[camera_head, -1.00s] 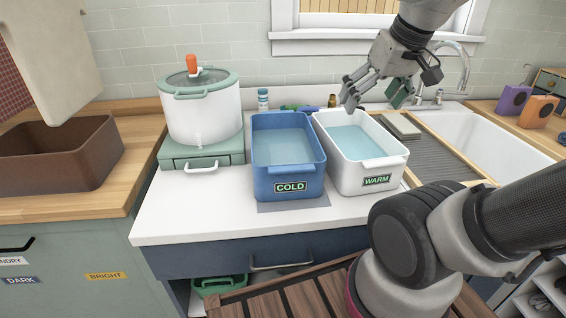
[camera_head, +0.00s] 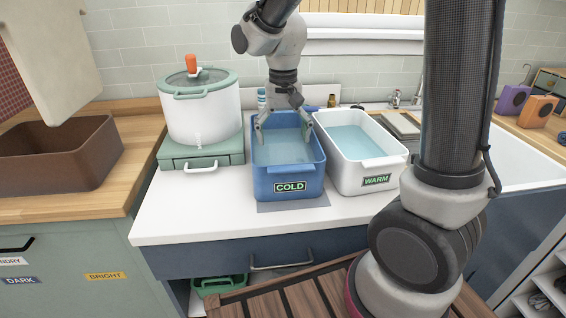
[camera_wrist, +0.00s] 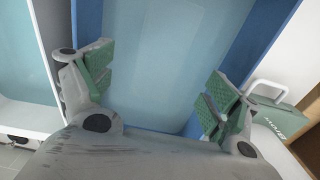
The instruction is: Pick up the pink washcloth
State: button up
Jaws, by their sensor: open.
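I do not see a pink washcloth in either view. My gripper (camera_head: 284,138) is open and empty, pointing down over the blue basin marked COLD (camera_head: 290,188). Its fingers are spread near the basin's two long sides. In the wrist view my gripper (camera_wrist: 158,80) has its green-padded fingers wide apart, with the pale blue water of the blue basin (camera_wrist: 205,70) between and beyond them. I see no cloth in that water. I cannot tell whether the fingertips touch it.
A white basin marked WARM (camera_head: 376,181) stands close on the right. A white pot with a green lid (camera_head: 203,109) stands on a green base at the left. A brown bin (camera_head: 60,165) is farther left. The front counter strip is clear.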

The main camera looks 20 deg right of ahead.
aim_at(283, 158)
notch_tip(283, 158, down, 7)
jog(key=shift+w, duration=0.1)
dwell(0.3)
jog(key=c, duration=1.2)
